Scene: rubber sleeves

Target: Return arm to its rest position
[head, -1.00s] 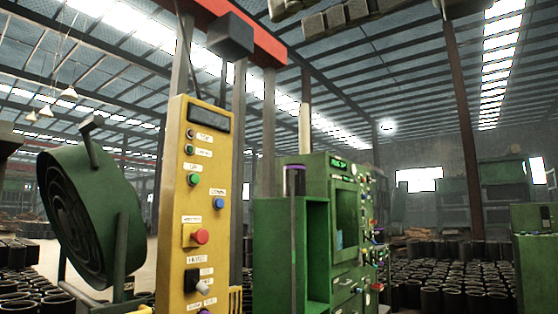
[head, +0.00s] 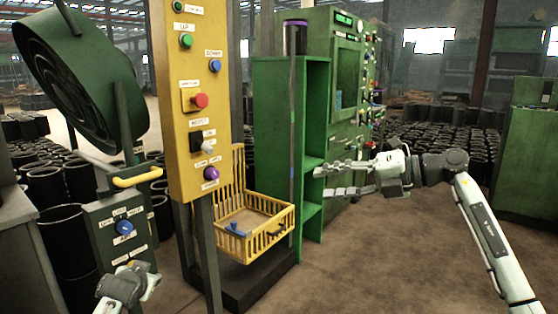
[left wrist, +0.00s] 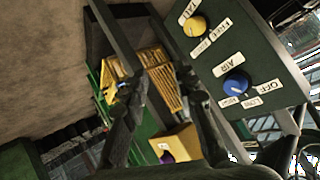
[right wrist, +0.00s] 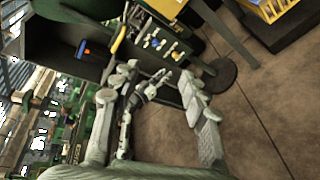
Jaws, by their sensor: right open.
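My right gripper (head: 325,181) is open and empty in the head view, its two fingers spread before the green shelf cabinet (head: 272,120). Its pale arm comes in from the right edge.
A yellow control panel (head: 183,100) with buttons stands left of centre. A yellow basket (head: 254,240) holding a blue item sits beside it. A large round green fan (head: 75,75) is at the left. Black sleeves (head: 455,150) fill the floor behind. Floor at the front right is open.

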